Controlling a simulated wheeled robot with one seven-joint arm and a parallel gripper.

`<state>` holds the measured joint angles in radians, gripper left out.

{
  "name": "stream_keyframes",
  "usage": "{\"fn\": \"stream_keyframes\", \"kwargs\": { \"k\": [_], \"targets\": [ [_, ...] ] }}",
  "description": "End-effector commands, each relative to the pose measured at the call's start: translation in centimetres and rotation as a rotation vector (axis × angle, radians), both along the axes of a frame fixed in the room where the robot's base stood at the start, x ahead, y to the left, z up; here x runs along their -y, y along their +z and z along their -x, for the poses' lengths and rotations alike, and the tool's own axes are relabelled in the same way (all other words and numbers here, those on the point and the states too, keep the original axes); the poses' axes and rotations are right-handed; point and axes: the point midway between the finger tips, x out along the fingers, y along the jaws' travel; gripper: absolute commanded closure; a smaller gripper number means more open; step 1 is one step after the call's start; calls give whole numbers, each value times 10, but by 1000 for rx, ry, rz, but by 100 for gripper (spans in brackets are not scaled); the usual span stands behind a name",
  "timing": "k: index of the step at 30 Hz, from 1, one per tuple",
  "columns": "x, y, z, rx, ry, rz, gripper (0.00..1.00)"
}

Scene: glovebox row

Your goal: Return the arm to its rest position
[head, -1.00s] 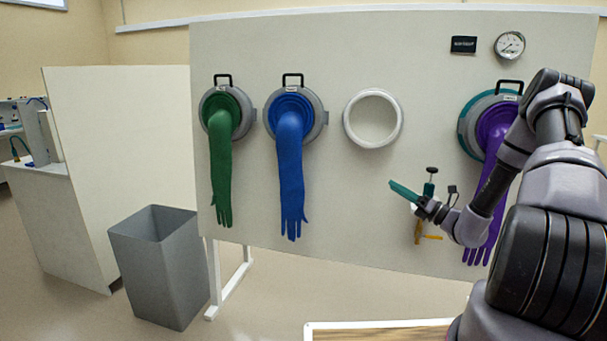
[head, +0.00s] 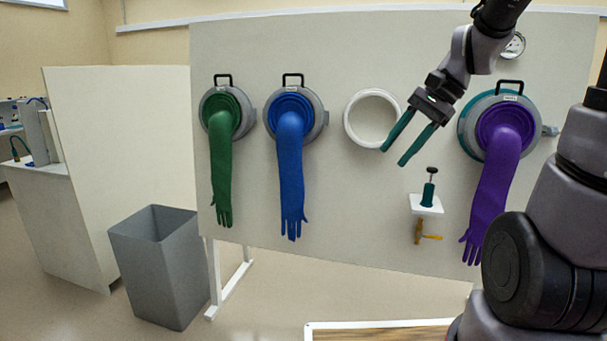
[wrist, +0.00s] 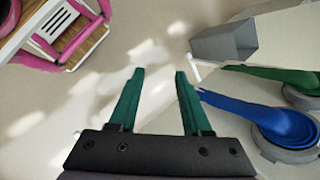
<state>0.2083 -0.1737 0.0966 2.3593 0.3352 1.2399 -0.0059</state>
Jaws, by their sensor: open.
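My gripper (head: 392,158) is raised in front of the white panel in the head view, between the white empty ring port (head: 349,128) and the purple glove (head: 489,190). Its two green fingers are apart with nothing between them, pointing down and to the left. In the wrist view, the gripper (wrist: 158,72) is also open and empty above the floor. My arm comes in from the right side of the head view and bends down to the gripper from the top.
The panel (head: 345,215) carries a green glove (head: 221,170), a blue glove (head: 291,180) and a small valve fitting (head: 428,203). A grey bin (head: 165,275) stands at the lower left. A wood-topped table (head: 380,334) is at the bottom edge. A pink-framed item (wrist: 62,30) shows in the wrist view.

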Motion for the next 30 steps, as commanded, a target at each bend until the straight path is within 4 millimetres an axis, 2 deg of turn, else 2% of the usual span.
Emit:
{"fn": "stream_keyframes", "kwargs": {
  "k": [1, 6, 15, 30],
  "targets": [
    [3, 11, 11, 80, 38, 64, 52],
    [22, 40, 37, 328, 145, 263, 52],
    [47, 78, 66, 638, 246, 480, 52],
    [51, 82, 69, 676, 259, 508, 52]
  ]
}}
